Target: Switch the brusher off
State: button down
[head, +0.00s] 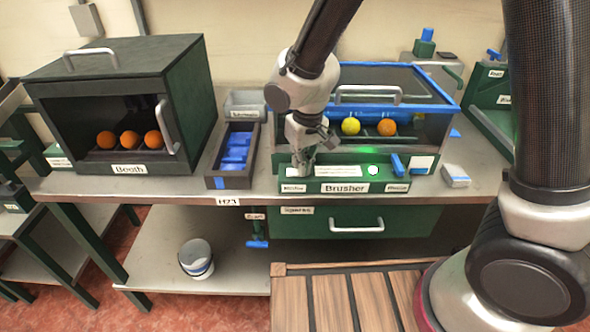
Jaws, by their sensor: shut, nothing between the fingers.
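The brusher (345,187) is a green machine with a blue-edged clear lid, standing on the grey bench. Inside it lie a yellow fruit (350,126) and an orange (387,127). A round lamp (373,170) on its front panel glows green-white. A blue lever (397,163) stands at the right of the panel. My gripper (301,172) is shut and empty, pointing down at the left end of the panel. It covers whatever control is there, and I cannot tell whether it touches it.
Left of the brusher are a narrow tray (217,182) with blue items and a dark booth (187,133) holding three oranges. A small grey-blue block (455,176) lies right of the panel. A bucket (196,258) stands on the lower shelf. A slatted wooden surface (345,300) is in front.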

jog(key=shift+f, duration=0.1)
jog(key=shift+r, duration=3.5)
jog(key=s+d, duration=0.1)
jog(key=s+d+f+n+g+h, duration=0.1)
jog(key=shift+s+d, duration=0.3)
jog(key=s+d+r+m+t, duration=0.1)
jog(key=s+d+r, duration=0.3)
jog(key=d, duration=0.6)
jog(key=s+d+r+m+t, duration=0.1)
jog(key=s+d+r+m, duration=0.2)
jog(key=d, duration=0.7)
jog(key=s+d+r+m+t, duration=0.1)
jog(key=s+d+r+m, duration=0.1)
jog(key=s+d+r, duration=0.4)
jog(key=d+r, duration=0.3)
jog(key=d, duration=0.1)
jog(key=shift+s+m+t, duration=0.3)
jog(key=shift+s+t, duration=0.1)
